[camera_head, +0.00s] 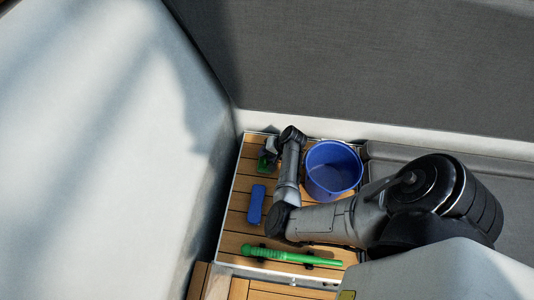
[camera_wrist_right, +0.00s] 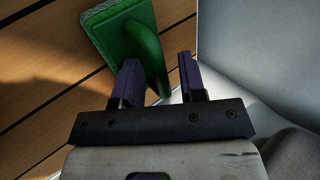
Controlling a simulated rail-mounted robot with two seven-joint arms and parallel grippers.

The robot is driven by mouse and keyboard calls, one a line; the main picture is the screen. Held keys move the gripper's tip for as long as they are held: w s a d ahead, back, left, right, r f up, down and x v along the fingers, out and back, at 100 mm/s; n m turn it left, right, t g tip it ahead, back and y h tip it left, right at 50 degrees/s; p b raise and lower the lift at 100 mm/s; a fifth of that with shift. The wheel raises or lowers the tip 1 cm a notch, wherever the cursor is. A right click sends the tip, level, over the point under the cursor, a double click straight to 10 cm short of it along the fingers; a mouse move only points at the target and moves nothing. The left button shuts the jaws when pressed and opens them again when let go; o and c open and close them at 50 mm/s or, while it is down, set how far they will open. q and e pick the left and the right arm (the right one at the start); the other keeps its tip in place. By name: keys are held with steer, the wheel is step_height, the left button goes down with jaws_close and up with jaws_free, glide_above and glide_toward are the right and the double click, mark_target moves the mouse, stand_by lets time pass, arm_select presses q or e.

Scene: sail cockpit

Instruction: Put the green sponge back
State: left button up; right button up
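The green sponge (camera_wrist_right: 140,38) has a lighter textured layer along one edge. It fills the upper middle of the right wrist view, and its narrow side reaches down between my fingers. In the head view it shows as a small green patch (camera_head: 263,165) at the upper left of the wooden top. My right gripper (camera_wrist_right: 160,78) is open at it, with a visible gap between the sponge and the right finger. I cannot tell whether the left finger touches it. In the head view my right gripper (camera_head: 269,151) partly hides the sponge. My left gripper is not in view.
The wooden slatted top (camera_head: 236,205) also holds a blue block (camera_head: 256,204), a blue bucket (camera_head: 333,170) and a green stick-like tool (camera_head: 290,256) at its front. A pale wall (camera_head: 120,150) rises close on the left, and grey seating (camera_head: 430,165) lies right.

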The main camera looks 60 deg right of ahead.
steer(key=s+d+r+n+g+h+p, duration=0.1)
steer(key=s+d+r+n+p, duration=0.1)
steer(key=s+r, duration=0.35)
steer(key=s+d+r+n+g+h+p, duration=0.1)
steer(key=s+r+p, duration=0.1)
steer(key=r, duration=0.6)
steer(key=s+a+r+n, duration=0.1)
steer(key=s+a+n, duration=0.2)
steer(key=a, duration=0.6)
steer(key=s+a+r+n, duration=0.2)
steer(key=s+a+n, duration=0.2)
steer(key=a, duration=0.6)
steer(key=s+a+r+n+g, duration=0.1)
steer(key=s+a+n, duration=0.3)
steer(key=a, duration=0.5)
steer(key=shift+s+a+r+n, duration=0.25)
steer(key=shift+a+r+n, duration=0.05)
steer(key=shift+n, duration=0.8)
step_height(320, 180, up, 36)
steer(key=p, duration=3.6)
steer(key=shift+r+p, duration=0.2)
steer(key=shift+p, duration=0.15)
